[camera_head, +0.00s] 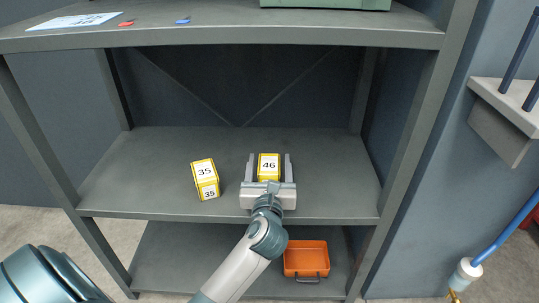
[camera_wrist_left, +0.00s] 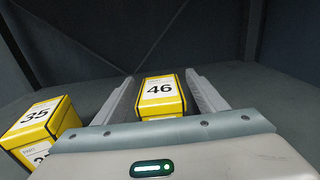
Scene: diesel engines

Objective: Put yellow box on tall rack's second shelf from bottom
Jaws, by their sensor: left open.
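A yellow box labelled 46 (camera_head: 268,168) stands on the rack's middle visible shelf (camera_head: 140,172). My left gripper (camera_head: 269,157) reaches in over the shelf's front edge with its fingers open, one on each side of this box. In the left wrist view the box labelled 46 (camera_wrist_left: 161,97) sits between the two spread fingers (camera_wrist_left: 160,76), with gaps showing on both sides. A second yellow box, labelled 35 (camera_head: 205,178), stands to the left, outside the fingers; it also shows in the left wrist view (camera_wrist_left: 40,128). My right gripper is not in view.
A lower shelf (camera_head: 190,255) holds an orange bin (camera_head: 305,260). The upper shelf (camera_head: 220,35) carries a green case (camera_head: 325,4), a paper sheet (camera_head: 75,21) and small red and blue items. Rack posts stand at both sides. The middle shelf is clear at right and far left.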

